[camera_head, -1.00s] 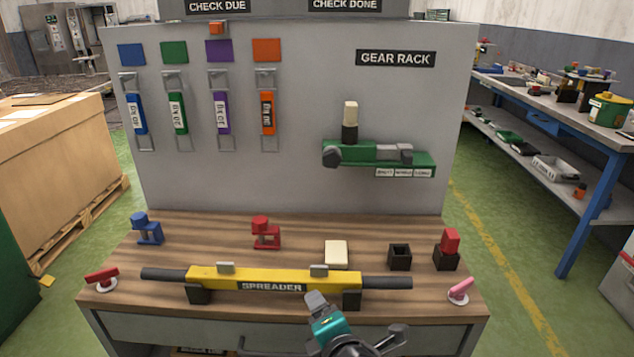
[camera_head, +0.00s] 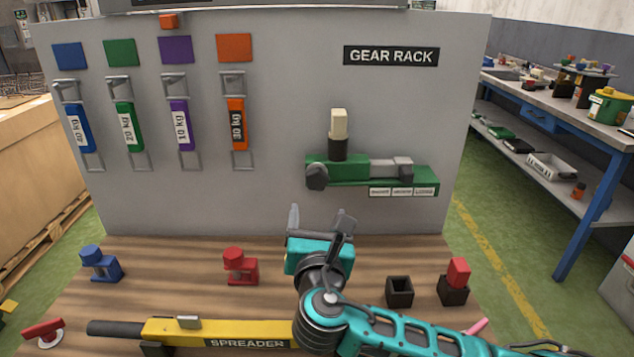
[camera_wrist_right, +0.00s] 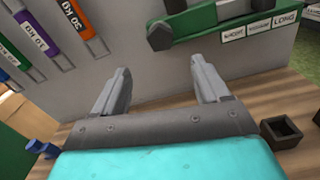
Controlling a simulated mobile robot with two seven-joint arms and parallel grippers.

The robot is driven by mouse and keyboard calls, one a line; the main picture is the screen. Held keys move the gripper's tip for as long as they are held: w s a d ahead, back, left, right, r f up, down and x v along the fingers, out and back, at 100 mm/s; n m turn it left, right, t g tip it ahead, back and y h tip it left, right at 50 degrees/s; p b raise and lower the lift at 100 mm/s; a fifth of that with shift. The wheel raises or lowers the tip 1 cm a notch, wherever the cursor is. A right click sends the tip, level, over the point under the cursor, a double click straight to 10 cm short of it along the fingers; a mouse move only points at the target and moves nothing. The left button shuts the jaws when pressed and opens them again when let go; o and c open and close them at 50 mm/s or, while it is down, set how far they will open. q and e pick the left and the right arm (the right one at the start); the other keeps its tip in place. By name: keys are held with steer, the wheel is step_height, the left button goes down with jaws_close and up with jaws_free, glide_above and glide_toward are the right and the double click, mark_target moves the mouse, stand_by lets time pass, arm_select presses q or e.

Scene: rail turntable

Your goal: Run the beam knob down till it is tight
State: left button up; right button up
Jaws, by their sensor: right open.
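A dark faceted knob (camera_head: 317,177) sits at the left end of a green fixture (camera_head: 345,173) mounted on the grey gear rack panel. The knob also shows in the right wrist view (camera_wrist_right: 160,37), beyond the jaws. My right gripper (camera_head: 319,218) is open and empty, below the knob and apart from it. Its two fingers (camera_wrist_right: 161,67) point towards the panel. A yellow spreader beam (camera_head: 221,332) lies along the front of the bench, its right part hidden behind my right arm. My left gripper is not in view.
A pale block on a black cylinder (camera_head: 338,135) stands on the green fixture. Blue (camera_head: 98,263) and red (camera_head: 240,266) clamp-like pieces and a black open box (camera_head: 400,291) stand on the bench. Coloured weight bars (camera_head: 237,124) hang at the panel's left.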

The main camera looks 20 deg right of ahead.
mark_target(317, 183)
steer(key=x, duration=0.9)
steer(key=shift+w+d, duration=0.1)
steer(key=shift+w, duration=0.3)
steer(key=shift+w+d, duration=0.15)
steer(key=shift+w, duration=0.6)
steer(key=c, duration=0.9)
steer(key=shift+f, duration=0.1)
steer(key=shift+c, duration=0.2)
steer(key=shift+m+b, duration=0.3)
